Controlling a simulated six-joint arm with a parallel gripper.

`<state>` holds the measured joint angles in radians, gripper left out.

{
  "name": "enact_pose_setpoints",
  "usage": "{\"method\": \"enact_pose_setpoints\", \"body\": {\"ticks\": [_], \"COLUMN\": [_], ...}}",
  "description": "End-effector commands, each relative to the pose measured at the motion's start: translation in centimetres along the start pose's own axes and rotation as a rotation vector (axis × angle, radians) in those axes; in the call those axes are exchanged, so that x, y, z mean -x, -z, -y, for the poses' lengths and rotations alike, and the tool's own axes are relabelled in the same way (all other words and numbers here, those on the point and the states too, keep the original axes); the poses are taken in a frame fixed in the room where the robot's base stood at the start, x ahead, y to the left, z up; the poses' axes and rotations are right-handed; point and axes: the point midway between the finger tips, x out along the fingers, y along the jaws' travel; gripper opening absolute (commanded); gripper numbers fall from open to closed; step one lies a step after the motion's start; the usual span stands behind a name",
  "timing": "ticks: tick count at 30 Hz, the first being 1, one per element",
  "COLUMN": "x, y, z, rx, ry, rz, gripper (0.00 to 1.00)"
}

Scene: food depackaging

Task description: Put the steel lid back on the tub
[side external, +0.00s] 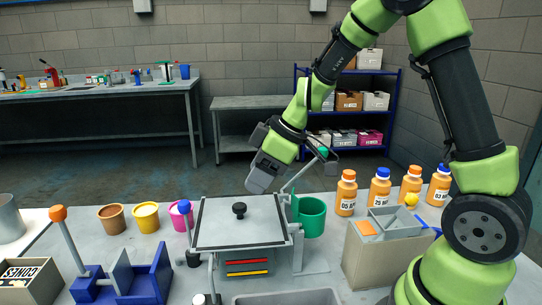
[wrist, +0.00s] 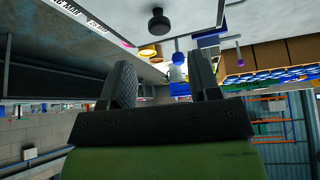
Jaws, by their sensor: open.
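The steel lid (side external: 222,228) is a flat grey plate with dark edges and a black knob (side external: 239,210). It lies level on top of a box-like stand at the middle of the bench. I take the box below it to be the tub (side external: 245,262), mostly hidden; I cannot tell whether the lid is fully seated. My gripper (side external: 260,183) is above the lid's back right part, apart from the knob. In the wrist view my open gripper (wrist: 163,78) has nothing between its fingers, and the knob (wrist: 158,22) shows beyond them on the grey lid (wrist: 100,50).
A green cup (side external: 312,217) stands close to the lid's right side. Orange bottles (side external: 346,195) line the back right, near a beige box (side external: 375,262). Brown, yellow and pink cups (side external: 146,218) stand at the left, behind a blue holder (side external: 135,285). A grey tray (side external: 287,298) is in front.

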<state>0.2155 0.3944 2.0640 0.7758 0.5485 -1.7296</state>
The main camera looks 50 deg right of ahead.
Motion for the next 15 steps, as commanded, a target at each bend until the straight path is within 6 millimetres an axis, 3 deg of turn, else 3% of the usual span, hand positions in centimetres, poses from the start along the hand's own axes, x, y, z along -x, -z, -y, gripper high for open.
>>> {"method": "enact_pose_setpoints", "body": {"ticks": [3,10,15], "x": [2.3,4.7,7.7], "y": [0.0,0.0,0.5], "z": [-0.1,0.1,2.8], "rx": [-0.001,-0.007,-0.116], "ry": [-0.006,-0.003,-0.024], "rz": [-0.002,-0.001,-0.015], "gripper": [0.56,0.56,0.56]}}
